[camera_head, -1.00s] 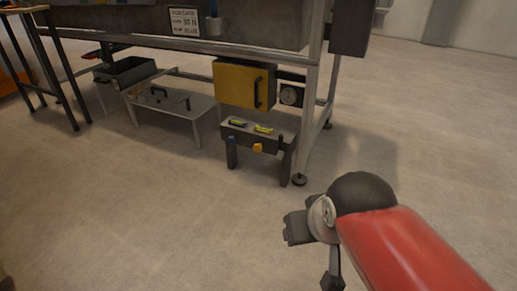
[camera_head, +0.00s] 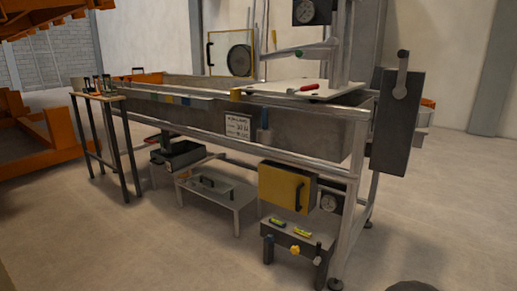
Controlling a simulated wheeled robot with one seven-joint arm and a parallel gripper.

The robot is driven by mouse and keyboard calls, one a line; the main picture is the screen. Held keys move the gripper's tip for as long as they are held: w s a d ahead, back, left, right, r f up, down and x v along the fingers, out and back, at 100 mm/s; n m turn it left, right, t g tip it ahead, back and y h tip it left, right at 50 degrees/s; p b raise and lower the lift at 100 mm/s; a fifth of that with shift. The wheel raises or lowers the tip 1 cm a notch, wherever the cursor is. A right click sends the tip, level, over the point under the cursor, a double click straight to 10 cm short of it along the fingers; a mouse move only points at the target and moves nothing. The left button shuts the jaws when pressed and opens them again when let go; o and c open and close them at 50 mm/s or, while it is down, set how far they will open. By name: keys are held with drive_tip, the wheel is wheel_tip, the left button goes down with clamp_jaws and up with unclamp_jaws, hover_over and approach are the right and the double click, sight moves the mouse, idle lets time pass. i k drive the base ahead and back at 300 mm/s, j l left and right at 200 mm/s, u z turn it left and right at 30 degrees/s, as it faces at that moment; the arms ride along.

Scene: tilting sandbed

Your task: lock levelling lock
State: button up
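A low dark stand (camera_head: 275,239) in front of the sandbed's near right leg carries two yellow-green spirit levels, a left one (camera_head: 277,222) and a right one (camera_head: 303,234). A small yellow knob (camera_head: 295,249) sits on its front face, and a dark upright lever or pin shows at its right end. None of these is labelled as the levelling lock, and I cannot tell whether it is locked. My gripper is out of view; only a dark rounded piece, probably of my arm, shows at the bottom edge.
The sandbed (camera_head: 205,118) stands on a grey metal frame. Beneath it are a yellow box (camera_head: 279,187) with a black handle, a dial (camera_head: 329,203) and a low grey table (camera_head: 245,192). A dark box (camera_head: 396,135) with a crank hangs at the right end. The floor in front is clear.

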sight(318, 253)
drive_tip(key=i+z, duration=0.2)
drive_tip(key=i+l+u, duration=0.1)
drive_tip(key=i, duration=0.4)
drive_tip(key=i+l+u, duration=0.1)
drive_tip(key=i, duration=0.45)
drive_tip(key=l, duration=0.1)
